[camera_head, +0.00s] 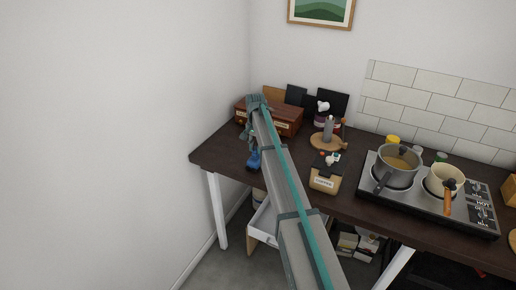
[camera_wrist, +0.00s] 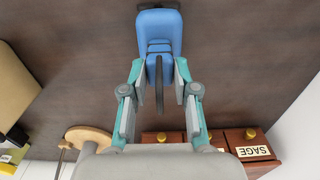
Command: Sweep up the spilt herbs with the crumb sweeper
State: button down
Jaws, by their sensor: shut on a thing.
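A blue tool, which I take for the crumb sweeper (camera_head: 253,160), is at the left part of the dark table, low by the tabletop. It also shows in the wrist view (camera_wrist: 160,30), between my fingertips, with a dark thin part below its blue body. My gripper (camera_wrist: 161,75) is shut on it. In the head view the arm hides most of the gripper. A dark patch (camera_wrist: 176,4) shows at the top edge of the wrist view, just beyond the sweeper; it may be the spilt herbs, but I cannot tell. Whether the sweeper touches the table is unclear.
A wooden drawer box (camera_head: 287,118) with a SAGE label (camera_wrist: 254,151) stands by the back wall. A labelled canister (camera_head: 325,180), a round wooden board (camera_head: 322,146) and a hob (camera_head: 430,205) with two pans stand to the right. The left wall is close.

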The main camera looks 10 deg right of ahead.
jog(key=shift+w+a, duration=1.55)
jog(key=shift+a, duration=0.25)
jog(key=shift+r, duration=0.1)
notch_tip(320, 180, up, 7)
jog(key=p, duration=0.3)
